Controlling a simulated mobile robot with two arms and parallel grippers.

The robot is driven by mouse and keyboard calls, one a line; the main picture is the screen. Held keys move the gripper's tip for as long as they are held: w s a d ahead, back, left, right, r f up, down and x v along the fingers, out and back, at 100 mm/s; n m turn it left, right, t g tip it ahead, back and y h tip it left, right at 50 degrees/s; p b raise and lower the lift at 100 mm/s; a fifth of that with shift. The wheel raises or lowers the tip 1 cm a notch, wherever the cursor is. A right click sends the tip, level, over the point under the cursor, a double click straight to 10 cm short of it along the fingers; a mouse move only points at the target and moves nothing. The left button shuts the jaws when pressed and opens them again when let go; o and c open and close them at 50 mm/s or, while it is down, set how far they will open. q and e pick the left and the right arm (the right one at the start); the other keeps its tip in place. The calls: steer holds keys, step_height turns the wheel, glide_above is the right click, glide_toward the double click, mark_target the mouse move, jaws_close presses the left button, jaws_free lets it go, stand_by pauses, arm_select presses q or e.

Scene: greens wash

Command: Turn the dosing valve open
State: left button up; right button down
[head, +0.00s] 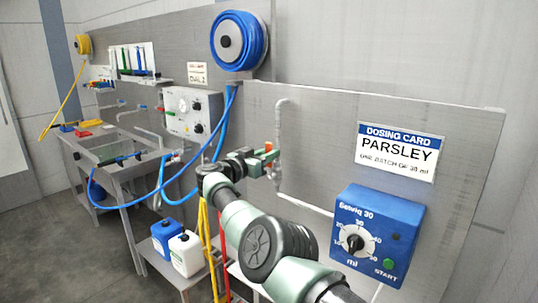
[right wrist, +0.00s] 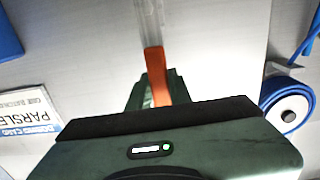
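The dosing valve's orange lever (head: 268,147) is on the grey pipe (head: 279,125) on the wall panel, left of the blue dosing box. My right gripper (head: 275,166) is at the valve, with its green fingers spread. In the right wrist view the orange lever (right wrist: 154,65) runs down between the fingers of my right gripper (right wrist: 157,82). A pale gap shows beside the lever at the left finger; contact with the right finger is unclear. My left gripper is not in view.
The blue dosing box (head: 374,234) has a dial and a green button. A parsley card (head: 399,151) hangs above it. A blue hose reel (head: 239,41) is on the wall, its hose hanging left of my right arm. Blue and white jugs (head: 186,254) stand on a low bench.

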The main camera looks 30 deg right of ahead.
steer(key=c, duration=1.3)
jaws_free()
steer(key=p+v, duration=0.2)
steer(key=v, duration=0.6)
steer(key=shift+w, duration=0.1)
steer(key=shift+d, duration=0.1)
